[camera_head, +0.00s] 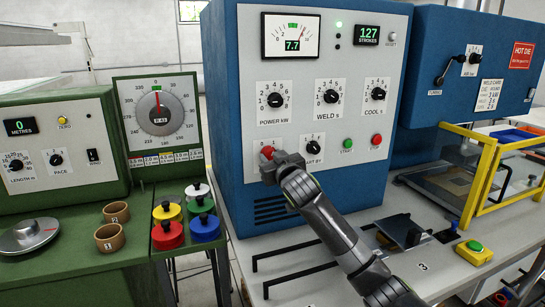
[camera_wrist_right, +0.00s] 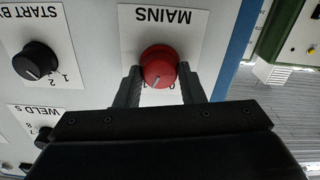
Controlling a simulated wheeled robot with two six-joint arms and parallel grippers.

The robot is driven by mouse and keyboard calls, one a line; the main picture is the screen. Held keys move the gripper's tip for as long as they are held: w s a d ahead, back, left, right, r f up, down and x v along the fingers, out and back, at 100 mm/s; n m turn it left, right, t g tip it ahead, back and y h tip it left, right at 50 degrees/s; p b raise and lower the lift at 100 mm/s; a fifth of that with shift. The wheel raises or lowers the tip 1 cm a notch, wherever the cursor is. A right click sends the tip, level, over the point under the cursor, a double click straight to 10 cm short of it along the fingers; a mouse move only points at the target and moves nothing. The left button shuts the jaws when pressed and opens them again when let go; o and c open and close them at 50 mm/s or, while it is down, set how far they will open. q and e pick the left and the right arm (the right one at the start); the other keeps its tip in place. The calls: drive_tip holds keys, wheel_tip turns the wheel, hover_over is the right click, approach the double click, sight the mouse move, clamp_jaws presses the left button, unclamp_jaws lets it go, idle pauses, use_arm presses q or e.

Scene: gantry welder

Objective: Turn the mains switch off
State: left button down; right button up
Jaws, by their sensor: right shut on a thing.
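The mains switch is a red round knob (camera_head: 267,150) on a white plate, low on the left of the blue welder's grey front panel. In the right wrist view the knob (camera_wrist_right: 159,66) shows large and upside down under the word MAINS. A pale mark at its lower edge points down and slightly left, and a 0 shows just to the right. My right gripper (camera_head: 270,160) is at the knob, with one finger on each side, shut on it. My left gripper is not in view.
The START BY knob (camera_wrist_right: 37,60) sits close beside the mains plate. Green (camera_head: 348,144) and red (camera_head: 376,140) push buttons are further right. A green wire-feed machine (camera_head: 60,145) stands left, and a yellow-framed fixture (camera_head: 480,180) right. The air before the panel is clear.

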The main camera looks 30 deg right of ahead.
drive_tip(key=n+p, duration=0.4)
drive_tip(key=n, duration=0.2)
drive_tip(key=shift+r, duration=0.1)
drive_tip(key=n+p, duration=0.3)
drive_tip(key=shift+n, duration=0.3)
drive_tip(key=shift+n+p, duration=0.3)
drive_tip(key=shift+n, duration=0.3)
drive_tip(key=shift+f+n, duration=0.2)
drive_tip(key=shift+n, duration=0.1)
drive_tip(key=o, duration=1)
drive_tip(key=shift+a, duration=0.1)
drive_tip(key=shift+s+a, duration=0.1)
drive_tip(key=shift+s, duration=0.4)
drive_tip(key=b+v, duration=0.4)
drive_tip(key=v, duration=1.2)
drive_tip(key=shift+s+a, duration=0.15)
